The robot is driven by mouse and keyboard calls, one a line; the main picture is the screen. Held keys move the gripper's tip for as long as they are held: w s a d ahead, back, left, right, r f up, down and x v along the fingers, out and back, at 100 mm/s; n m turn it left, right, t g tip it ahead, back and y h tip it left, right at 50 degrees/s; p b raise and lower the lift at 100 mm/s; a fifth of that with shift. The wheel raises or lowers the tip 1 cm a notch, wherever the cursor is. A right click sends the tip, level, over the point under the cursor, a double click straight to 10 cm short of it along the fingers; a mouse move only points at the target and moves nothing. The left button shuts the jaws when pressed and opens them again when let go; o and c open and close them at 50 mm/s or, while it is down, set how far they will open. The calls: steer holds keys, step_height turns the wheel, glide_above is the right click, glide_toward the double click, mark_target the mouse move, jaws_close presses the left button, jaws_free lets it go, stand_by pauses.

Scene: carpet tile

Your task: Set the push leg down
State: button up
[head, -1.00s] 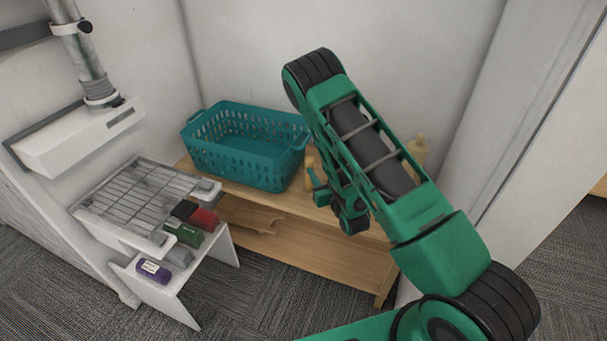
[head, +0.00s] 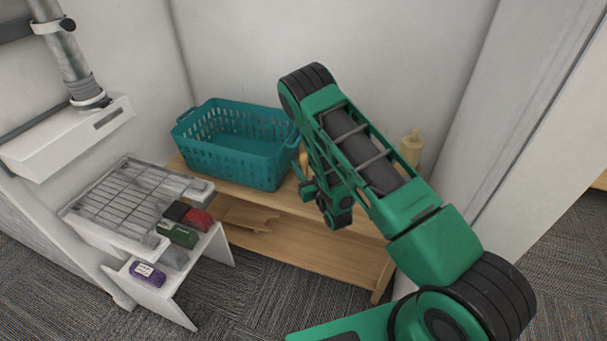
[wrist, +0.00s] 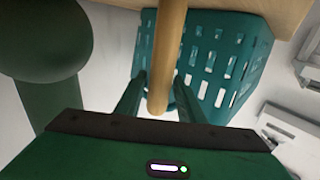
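The push leg looks like a light wooden rod (wrist: 164,50). In the wrist view it runs from the top edge down between the two green fingers of my gripper (wrist: 160,82), whose tips close against both its sides. In the head view my gripper (head: 306,186) is small and partly hidden by my green arm, just right of the teal basket. A short tan piece of the leg (head: 303,158) shows above it, in front of the basket's right end. The leg's lower part is hidden in the head view.
The teal basket (head: 238,168) stands on a wooden bench (head: 262,203) against the wall. A tan pump bottle (head: 412,149) stands farther right on the bench. A white stand with a wire rack (head: 125,200) and several small packets is at left. Carpet (head: 255,295) is clear in front.

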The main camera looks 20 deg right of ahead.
steer(key=w, duration=0.4)
steer(key=shift+a+f, duration=0.15)
steer(key=shift+a, duration=0.15)
jaws_close()
